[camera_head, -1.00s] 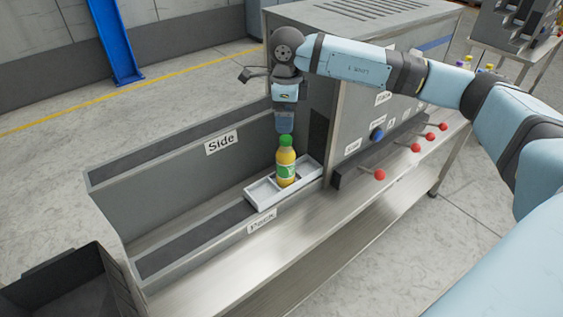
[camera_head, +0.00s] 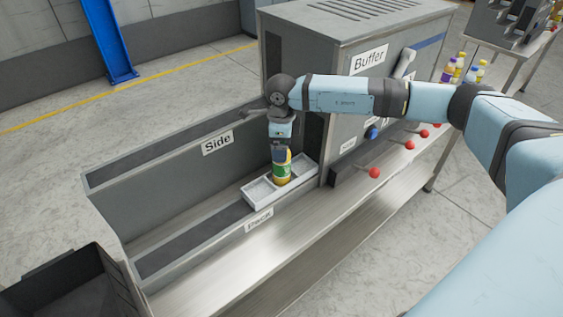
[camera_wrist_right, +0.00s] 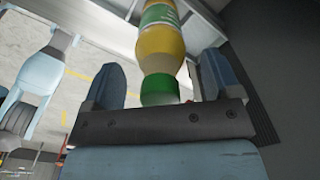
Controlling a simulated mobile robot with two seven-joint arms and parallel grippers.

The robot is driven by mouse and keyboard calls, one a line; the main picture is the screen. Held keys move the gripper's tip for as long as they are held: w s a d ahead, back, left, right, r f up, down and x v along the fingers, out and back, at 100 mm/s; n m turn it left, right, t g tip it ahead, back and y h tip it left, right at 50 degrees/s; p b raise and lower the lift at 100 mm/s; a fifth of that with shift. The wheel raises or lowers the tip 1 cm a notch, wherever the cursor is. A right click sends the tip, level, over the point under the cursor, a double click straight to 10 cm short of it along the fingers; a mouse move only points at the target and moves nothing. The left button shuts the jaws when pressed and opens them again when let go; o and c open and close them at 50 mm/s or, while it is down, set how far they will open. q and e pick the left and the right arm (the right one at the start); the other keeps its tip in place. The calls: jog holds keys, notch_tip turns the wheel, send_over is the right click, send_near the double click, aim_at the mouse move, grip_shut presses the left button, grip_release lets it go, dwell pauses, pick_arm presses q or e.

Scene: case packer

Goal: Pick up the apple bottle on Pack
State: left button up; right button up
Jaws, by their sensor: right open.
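The apple bottle (camera_head: 282,172) is yellow with a green label and stands upright in the white divided tray (camera_head: 262,192) on the Pack strip. My right gripper (camera_head: 281,156) points down over the bottle's top. In the right wrist view the bottle (camera_wrist_right: 162,48) has its green cap between the two open fingers of the gripper (camera_wrist_right: 158,85), with gaps at the sides. My left gripper is not in view.
The grey Buffer machine (camera_head: 330,60) stands just right of the tray, with red-knobbed levers (camera_head: 374,173) along its front. The Side wall (camera_head: 190,150) rises behind the tray. A dark bin (camera_head: 70,285) is at the lower left.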

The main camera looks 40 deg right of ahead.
jog(key=c, duration=1.5)
jog(key=shift+o, duration=0.2)
jog(key=shift+r, duration=0.1)
